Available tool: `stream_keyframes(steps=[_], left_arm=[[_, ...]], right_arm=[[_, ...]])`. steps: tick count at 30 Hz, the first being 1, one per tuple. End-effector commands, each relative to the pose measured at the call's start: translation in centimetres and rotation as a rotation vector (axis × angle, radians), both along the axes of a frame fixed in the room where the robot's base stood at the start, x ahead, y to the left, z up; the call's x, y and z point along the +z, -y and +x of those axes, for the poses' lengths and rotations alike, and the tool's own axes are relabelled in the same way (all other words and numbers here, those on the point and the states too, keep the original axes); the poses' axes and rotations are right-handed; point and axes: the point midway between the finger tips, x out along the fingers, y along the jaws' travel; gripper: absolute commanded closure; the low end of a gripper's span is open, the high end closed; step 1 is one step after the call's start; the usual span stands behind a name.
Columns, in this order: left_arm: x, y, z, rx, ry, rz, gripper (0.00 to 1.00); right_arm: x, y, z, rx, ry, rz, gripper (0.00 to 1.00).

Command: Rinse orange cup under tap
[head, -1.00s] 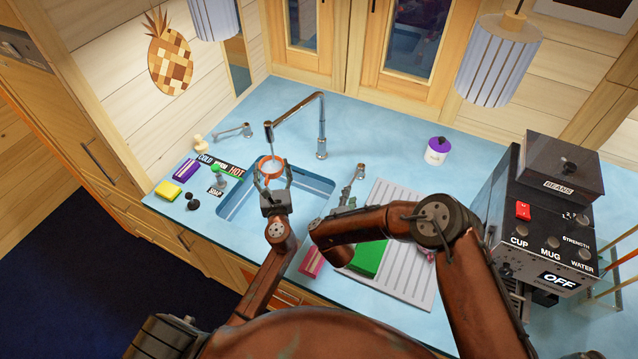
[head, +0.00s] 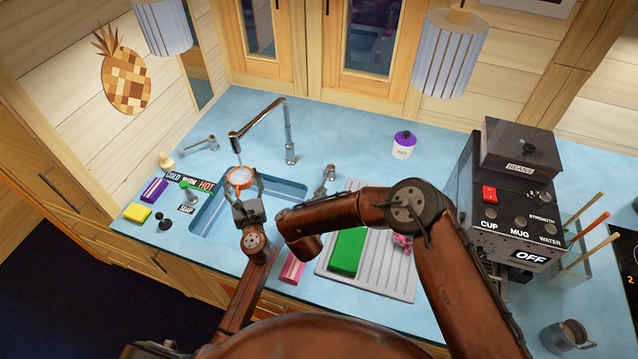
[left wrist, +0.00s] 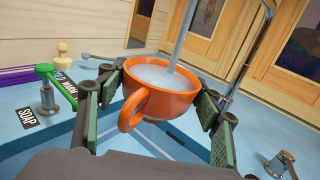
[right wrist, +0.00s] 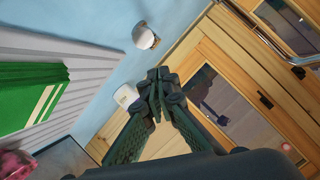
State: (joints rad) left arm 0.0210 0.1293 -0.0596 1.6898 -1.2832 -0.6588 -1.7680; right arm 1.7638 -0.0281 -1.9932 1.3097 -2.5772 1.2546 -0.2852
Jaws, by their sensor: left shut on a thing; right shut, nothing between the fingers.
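The orange cup (head: 239,178) is at the far left part of the sink (head: 207,215), under the spout of the metal tap (head: 262,118). A stream falls from the tap into the cup, and its inside looks filled with pale water in the left wrist view (left wrist: 160,100). My left gripper (head: 247,188) is shut on the cup, with fingers on both sides of its body; the handle faces the wrist camera. The cup looks about upright. My right gripper (right wrist: 158,82) is shut and empty, near the right end of the sink, partly hidden by my forearm in the head view.
A green-handled lever (head: 186,186) stands by the cold-warm-hot strip left of the sink. A metal knob (head: 330,172) is at its right. A green block (head: 348,250) lies on the drainboard (head: 395,275). A coffee machine (head: 505,215) stands at right.

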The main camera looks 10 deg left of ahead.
Motion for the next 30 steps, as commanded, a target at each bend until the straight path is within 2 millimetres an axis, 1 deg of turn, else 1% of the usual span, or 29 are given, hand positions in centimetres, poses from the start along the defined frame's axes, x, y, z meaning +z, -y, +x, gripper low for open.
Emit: stream_keyframes(steps=[1, 7, 12, 16, 20, 27, 30], left_arm=[[0.1, 0.0, 0.0, 0.000, 0.002, 0.001, 0.68], [0.1, 0.0, 0.0, 0.000, 0.002, 0.001, 0.68], [0.1, 0.0, 0.0, 0.000, 0.002, 0.001, 0.68], [0.1, 0.0, 0.0, 0.000, 0.002, 0.001, 0.68], [0.1, 0.0, 0.0, 0.000, 0.002, 0.001, 0.68], [0.1, 0.0, 0.0, 0.000, 0.002, 0.001, 0.68], [0.1, 0.0, 0.0, 0.000, 0.002, 0.001, 0.68]], right_arm=[[0.8, -0.2, 0.0, 0.008, -0.004, -0.061, 1.00], [2.8, -0.5, -0.5, 0.056, -0.031, -0.283, 1.00], [3.5, -0.6, -0.7, 0.077, -0.046, -0.373, 1.00], [3.2, -0.6, -0.1, 0.083, -0.051, -0.389, 1.00], [2.4, -0.5, 1.7, 0.080, -0.050, -0.388, 1.00], [0.4, -0.4, 6.0, 0.079, -0.049, -0.388, 1.00], [-0.4, -0.5, 7.4, 0.081, -0.050, -0.387, 1.00]])
